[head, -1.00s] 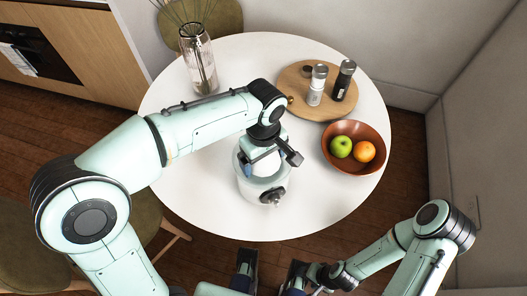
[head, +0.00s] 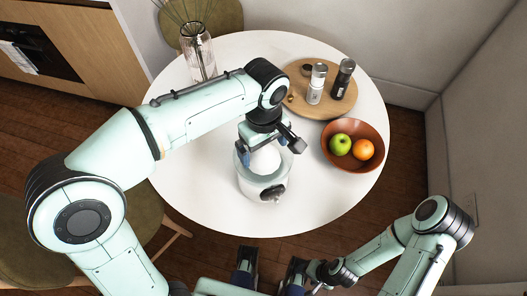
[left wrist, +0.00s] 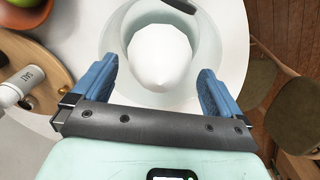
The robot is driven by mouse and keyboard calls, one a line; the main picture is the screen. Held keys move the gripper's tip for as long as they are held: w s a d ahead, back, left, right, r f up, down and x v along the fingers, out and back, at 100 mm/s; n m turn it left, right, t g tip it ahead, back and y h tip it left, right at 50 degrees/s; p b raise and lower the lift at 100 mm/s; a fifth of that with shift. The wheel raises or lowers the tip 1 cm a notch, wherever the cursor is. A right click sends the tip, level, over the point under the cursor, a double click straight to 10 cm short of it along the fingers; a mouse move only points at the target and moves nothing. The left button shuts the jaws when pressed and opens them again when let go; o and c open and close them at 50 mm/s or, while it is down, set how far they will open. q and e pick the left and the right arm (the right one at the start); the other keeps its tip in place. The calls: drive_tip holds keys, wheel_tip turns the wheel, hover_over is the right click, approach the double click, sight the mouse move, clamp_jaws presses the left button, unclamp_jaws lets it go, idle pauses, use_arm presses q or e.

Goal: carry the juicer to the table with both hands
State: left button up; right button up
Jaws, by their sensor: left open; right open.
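The juicer (head: 262,184), pale green with a white cone on top and a dark knob on its front, stands upright on the round white table (head: 210,212). In the left wrist view the juicer's white cone (left wrist: 160,58) and pale rim lie just beyond my fingers. My left gripper (head: 268,156) is directly above the juicer, open, with its blue fingers apart on either side of the cone. Contact with the juicer is not visible. My right gripper (head: 270,268) is open and empty at the lower middle, off the table's near edge.
A brown bowl (head: 327,148) with a green apple (head: 340,144) and an orange (head: 363,149) sits right of the juicer. A wooden board (head: 300,72) holds two shakers. A glass vase (head: 201,58) stands at the back left. The table's near left is clear.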

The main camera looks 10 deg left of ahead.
use_arm(q)
wheel_tip(320, 180, up, 7)
drive_tip(key=shift+r+p, duration=0.2)
drive_tip(key=shift+p, duration=0.55)
